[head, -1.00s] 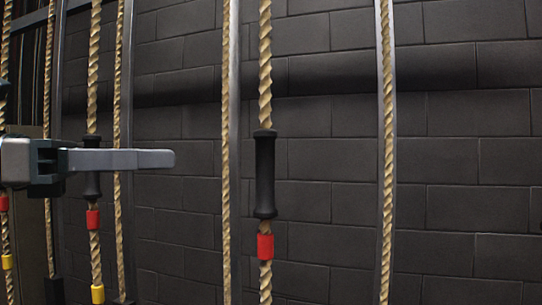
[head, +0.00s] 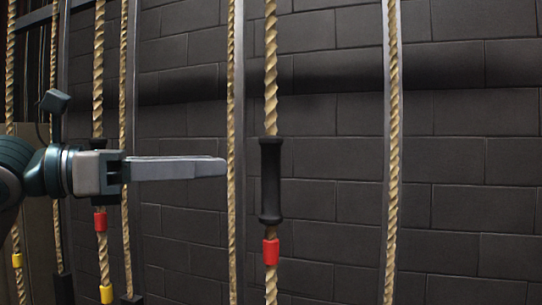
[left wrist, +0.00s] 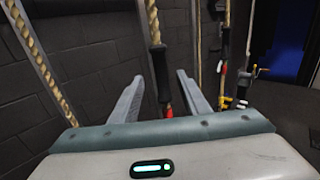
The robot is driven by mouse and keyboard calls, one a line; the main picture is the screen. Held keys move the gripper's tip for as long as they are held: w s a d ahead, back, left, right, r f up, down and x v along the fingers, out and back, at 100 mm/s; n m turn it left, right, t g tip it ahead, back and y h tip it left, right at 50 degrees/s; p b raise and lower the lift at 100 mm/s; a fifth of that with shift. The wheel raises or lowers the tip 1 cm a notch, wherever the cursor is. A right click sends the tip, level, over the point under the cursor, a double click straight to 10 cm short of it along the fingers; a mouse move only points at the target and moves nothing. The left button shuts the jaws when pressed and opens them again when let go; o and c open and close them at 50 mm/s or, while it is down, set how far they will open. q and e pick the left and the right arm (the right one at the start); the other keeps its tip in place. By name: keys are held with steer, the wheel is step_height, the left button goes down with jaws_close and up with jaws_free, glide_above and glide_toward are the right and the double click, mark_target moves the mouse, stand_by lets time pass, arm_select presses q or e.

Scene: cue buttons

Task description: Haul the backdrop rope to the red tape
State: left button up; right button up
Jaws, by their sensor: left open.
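A tan twisted rope (head: 271,60) hangs right of centre in the head view, with a black grip sleeve (head: 270,180) on it. Red tape (head: 271,252) is wrapped around this rope just below the sleeve. No label shows which rope is the backdrop one. My left gripper (head: 224,168) points right at the sleeve's height, its tips short of it in the picture. In the left wrist view its fingers are apart and empty, with the black sleeve (left wrist: 160,70) between them in line of sight and the red tape (left wrist: 169,111) low down. My right gripper is out of view.
Another rope with a red band (head: 100,221) and a yellow band (head: 106,293) hangs behind my left gripper. A bare rope (head: 393,150) hangs to the right along a metal upright. A dark block wall (head: 460,210) stands behind the ropes.

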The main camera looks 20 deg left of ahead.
mark_target(271, 164)
arm_select(q)
steer(key=p+x, duration=0.1)
steer(key=x, duration=0.2)
steer(key=p+x, duration=0.1)
steer(key=x, duration=0.2)
steer(key=shift+d+r+p, duration=0.1)
steer(key=shift+r+p, duration=0.1)
steer(key=shift+p, duration=0.1)
steer(key=p+x, duration=0.1)
steer(key=x, duration=0.2)
steer(key=shift+w+d+f, duration=0.1)
steer(key=shift+w+d, duration=0.15)
steer(key=shift+w, duration=0.1)
steer(key=shift+p+x, duration=0.45)
steer(key=shift+x, duration=0.3)
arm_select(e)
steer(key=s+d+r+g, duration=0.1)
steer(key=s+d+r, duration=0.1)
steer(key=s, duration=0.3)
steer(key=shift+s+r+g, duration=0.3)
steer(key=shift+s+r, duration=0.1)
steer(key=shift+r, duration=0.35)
arm_select(q)
steer(key=shift+f, duration=0.15)
jaws_close()
